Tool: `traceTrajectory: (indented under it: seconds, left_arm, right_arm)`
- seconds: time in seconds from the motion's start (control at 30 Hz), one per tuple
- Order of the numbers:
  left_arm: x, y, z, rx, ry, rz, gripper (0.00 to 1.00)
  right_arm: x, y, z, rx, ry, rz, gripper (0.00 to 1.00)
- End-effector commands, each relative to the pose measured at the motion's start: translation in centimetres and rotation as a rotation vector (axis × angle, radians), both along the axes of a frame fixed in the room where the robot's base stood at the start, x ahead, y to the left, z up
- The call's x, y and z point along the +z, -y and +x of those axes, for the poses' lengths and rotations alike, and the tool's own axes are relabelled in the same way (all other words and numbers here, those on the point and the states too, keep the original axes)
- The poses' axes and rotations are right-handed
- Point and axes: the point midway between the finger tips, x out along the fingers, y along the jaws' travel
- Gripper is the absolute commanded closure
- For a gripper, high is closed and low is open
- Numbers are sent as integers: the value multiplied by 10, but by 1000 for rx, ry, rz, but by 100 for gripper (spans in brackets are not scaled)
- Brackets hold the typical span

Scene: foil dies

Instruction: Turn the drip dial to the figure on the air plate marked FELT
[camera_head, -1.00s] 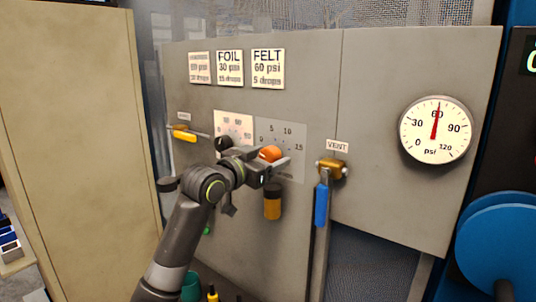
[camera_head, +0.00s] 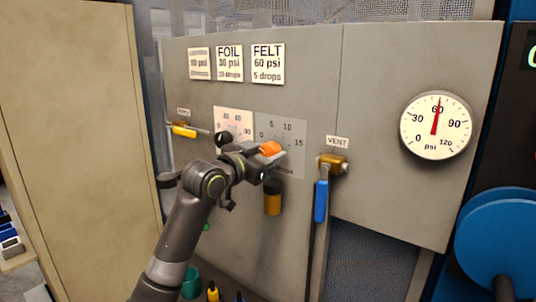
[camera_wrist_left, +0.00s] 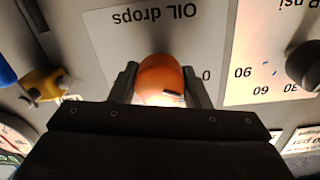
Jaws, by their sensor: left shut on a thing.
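The orange drip dial (camera_head: 270,148) sits on the grey scale plate (camera_head: 294,166) marked 0, 5, 10, 15. My left gripper (camera_head: 268,154) is shut on the dial, one finger on each side. In the left wrist view the dial (camera_wrist_left: 162,75) is between the fingers, below the upside-down words OIL drops. A dark mark shows on its lower right; which figure it points to cannot be told, as the gripper hides part of the scale. The FELT air plate (camera_head: 267,64) reads 60 psi, 5 drops. My right gripper is out of view.
The pressure gauge (camera_head: 436,126) points near 60. A black knob (camera_head: 222,140) on the psi scale is close left of the dial. The blue vent lever (camera_head: 321,201) hangs to the right, and an amber bowl (camera_head: 272,201) is just below. A yellow-handled valve (camera_head: 184,131) is left.

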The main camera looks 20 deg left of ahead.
Motion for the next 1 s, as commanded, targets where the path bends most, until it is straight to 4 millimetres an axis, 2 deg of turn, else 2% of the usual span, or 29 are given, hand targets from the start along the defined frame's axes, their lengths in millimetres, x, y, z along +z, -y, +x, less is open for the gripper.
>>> traceTrajectory:
  seconds: [0.7,1.0]
  left_arm:
    - [-1,0,0,0,184,511,80]
    - [-1,0,0,-1,232,643,80]
  right_arm:
    - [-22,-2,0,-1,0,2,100]
    - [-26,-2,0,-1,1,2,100]
